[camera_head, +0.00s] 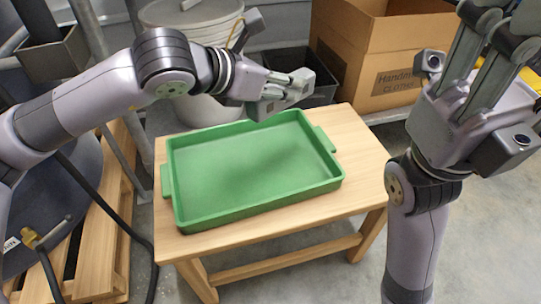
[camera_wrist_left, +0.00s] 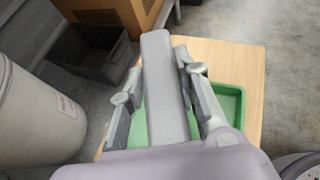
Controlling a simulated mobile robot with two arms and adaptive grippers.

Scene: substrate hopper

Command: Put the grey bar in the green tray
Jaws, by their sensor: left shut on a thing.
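The green tray (camera_head: 255,204) sits on a small wooden table, and no object lies in it. My left gripper (camera_head: 290,92) is above the tray's far edge. In the left wrist view, the gripper (camera_wrist_left: 165,85) is shut on a long grey bar (camera_wrist_left: 158,70), with a finger on each side. In the head view I cannot clearly separate the bar from the grey fingers. Parts of the green tray (camera_wrist_left: 231,102) show beyond the fingers in the wrist view. My right gripper (camera_head: 485,45) points up at the right, its fingertips cut off by the frame.
The wooden table (camera_head: 350,150) has a bare strip right of the tray. Behind it stand a cardboard box (camera_head: 345,45), a dark grey bin (camera_head: 318,92) and a pale round container (camera_head: 185,112). A wooden pallet (camera_head: 100,255) lies at the left.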

